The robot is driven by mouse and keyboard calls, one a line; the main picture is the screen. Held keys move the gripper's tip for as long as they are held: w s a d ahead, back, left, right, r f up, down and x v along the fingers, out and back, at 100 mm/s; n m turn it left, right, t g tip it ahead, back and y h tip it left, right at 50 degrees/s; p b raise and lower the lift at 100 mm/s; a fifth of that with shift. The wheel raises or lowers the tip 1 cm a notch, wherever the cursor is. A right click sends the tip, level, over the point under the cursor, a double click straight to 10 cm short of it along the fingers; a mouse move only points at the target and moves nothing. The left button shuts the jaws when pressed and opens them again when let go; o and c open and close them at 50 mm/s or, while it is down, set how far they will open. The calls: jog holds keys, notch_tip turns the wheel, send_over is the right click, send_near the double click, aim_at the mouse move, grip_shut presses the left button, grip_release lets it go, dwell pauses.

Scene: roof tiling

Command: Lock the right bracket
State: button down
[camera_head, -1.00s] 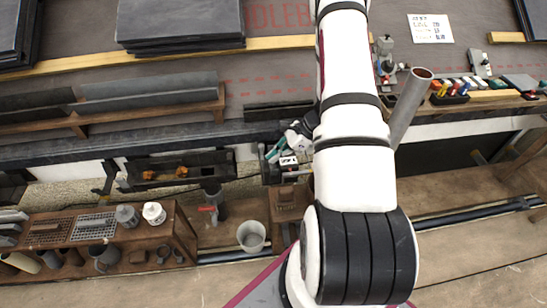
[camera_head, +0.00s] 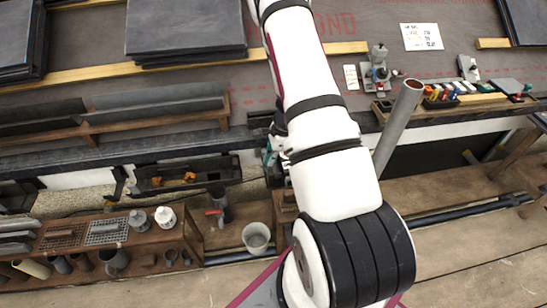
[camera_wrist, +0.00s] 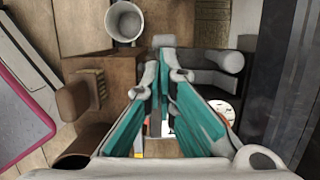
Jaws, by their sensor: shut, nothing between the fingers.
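Two grey bracket-like devices stand on the roof sheet in the head view. The left one (camera_head: 378,68) has a small red part and a knob on top. The right one (camera_head: 469,68) is smaller in view, and I cannot tell how its lever is set. My gripper (camera_wrist: 168,76) shows in the wrist view with teal fingers and grey tips, shut and empty. It points down toward the lower shelf area, well away from both brackets. In the head view my arm hides most of it. Neither bracket is recognisable in the wrist view.
A white bucket (camera_wrist: 125,22) stands beyond my fingertips; it also shows in the head view (camera_head: 256,238). A slanted grey pipe (camera_head: 398,128) rises right of my arm. A tray of coloured pieces (camera_head: 447,97) sits below the right bracket. Slate stacks (camera_head: 185,30) lie at the back left.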

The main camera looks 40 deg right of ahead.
aim_at(261, 165)
jog(key=shift+w+a+r+g+h+p, duration=0.1)
jog(key=shift+w+a+g+h+p, duration=0.15)
jog(key=shift+a+g+h+p, duration=0.3)
jog(key=shift+w+a+g+h+p, duration=0.25)
jog(key=shift+g+h+p, duration=0.1)
jog(key=shift+h+p, duration=0.3)
jog(key=shift+w+a, duration=0.35)
jog(key=shift+a, duration=0.3)
jog(key=shift+w+a+f, duration=0.15)
jog(key=shift+a+f, duration=0.05)
jog(key=shift+w+a+f+g+h, duration=0.15)
jog(key=shift+g+h, duration=0.15)
jog(key=shift+h, duration=0.3)
jog(key=shift+w+a, duration=0.1)
jog(key=shift+w+a+f+b, duration=0.3)
jog(key=shift+w+a+f, duration=0.15)
jog(key=shift+a+f, duration=0.25)
jog(key=shift+a, duration=0.1)
